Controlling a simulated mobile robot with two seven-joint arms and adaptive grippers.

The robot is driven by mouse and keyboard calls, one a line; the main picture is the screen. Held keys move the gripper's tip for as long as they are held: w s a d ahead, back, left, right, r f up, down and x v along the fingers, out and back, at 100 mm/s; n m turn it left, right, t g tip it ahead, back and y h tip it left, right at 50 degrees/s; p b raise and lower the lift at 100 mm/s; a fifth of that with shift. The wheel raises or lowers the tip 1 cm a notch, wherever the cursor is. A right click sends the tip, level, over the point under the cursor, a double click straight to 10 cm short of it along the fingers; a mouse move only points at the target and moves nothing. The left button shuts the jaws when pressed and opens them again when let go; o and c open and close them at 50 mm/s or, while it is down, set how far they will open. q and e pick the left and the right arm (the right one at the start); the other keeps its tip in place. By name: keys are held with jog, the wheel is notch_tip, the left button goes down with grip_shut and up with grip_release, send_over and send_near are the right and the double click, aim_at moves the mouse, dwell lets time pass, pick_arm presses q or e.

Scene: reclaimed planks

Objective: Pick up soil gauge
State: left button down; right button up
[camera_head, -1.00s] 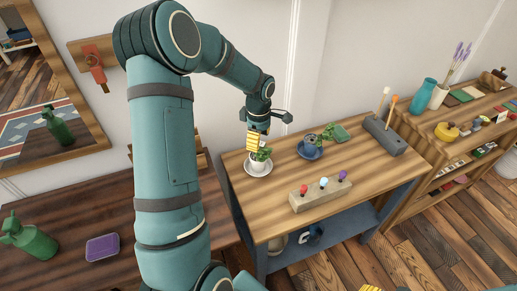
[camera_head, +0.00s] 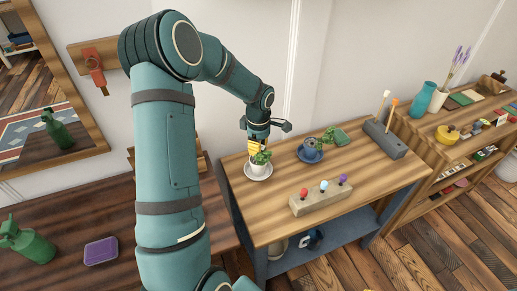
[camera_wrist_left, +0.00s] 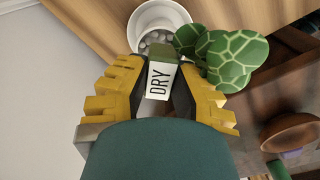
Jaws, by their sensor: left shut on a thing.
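The soil gauge (camera_wrist_left: 160,78), a small block with a white face reading DRY and a green top, sits between the yellow fingers of my left gripper (camera_wrist_left: 160,88) in the left wrist view. The gripper is shut on it. In the head view my left gripper (camera_head: 256,147) is over the white plant pot (camera_head: 258,168), and the gauge is hidden there. The pot (camera_wrist_left: 166,17) holds grey pebbles and a plant with patterned green leaves (camera_wrist_left: 228,56). I cannot tell whether the gauge's lower end is in the pebbles. My right gripper is out of view.
The pot stands on a white saucer (camera_head: 258,177) at the table's (camera_head: 270,215) left end. A blue pot (camera_head: 309,153) with a plant, a block with coloured knobs (camera_head: 321,198) and a grey holder (camera_head: 385,139) stand farther right. Bare wood lies between them.

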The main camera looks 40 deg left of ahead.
pick_arm(q)
notch_tip(320, 180, up, 10)
jog(key=shift+f+p, duration=0.15)
jog(key=shift+p, duration=1)
notch_tip(320, 180, up, 6)
jog(key=p, duration=0.4)
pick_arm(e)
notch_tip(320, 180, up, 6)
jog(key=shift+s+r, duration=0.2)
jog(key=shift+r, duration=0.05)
pick_arm(q)
jog(key=shift+w, duration=0.1)
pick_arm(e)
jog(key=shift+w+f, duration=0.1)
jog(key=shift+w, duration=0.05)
